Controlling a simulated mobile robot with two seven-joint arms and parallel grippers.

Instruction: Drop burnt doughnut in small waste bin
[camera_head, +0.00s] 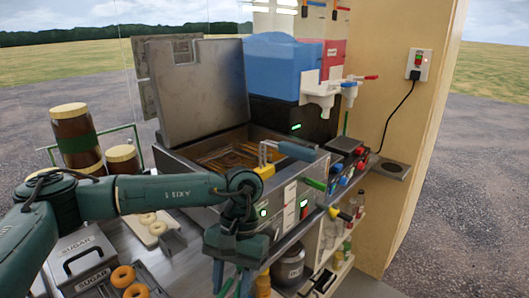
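My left gripper (232,281) reaches in from the left and points down over the front part of the counter. Its two fingers look apart, and I see nothing between them; the tips run near the bottom edge. I cannot make out a burnt doughnut. Golden-brown doughnuts (122,276) lie in a grey tray at the bottom left, and pale rings (148,218) lie on a light board behind my arm. A dark round container (289,268) stands low beyond the counter edge; I cannot tell whether it is the small waste bin. My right gripper is not in view.
The fryer (225,148) stands behind my arm with its lid raised and a blue-handled basket handle (296,151) sticking out. Grey sugar boxes (80,257) and brown jars (75,135) stand at left. A shelf of bottles (345,235) is at right.

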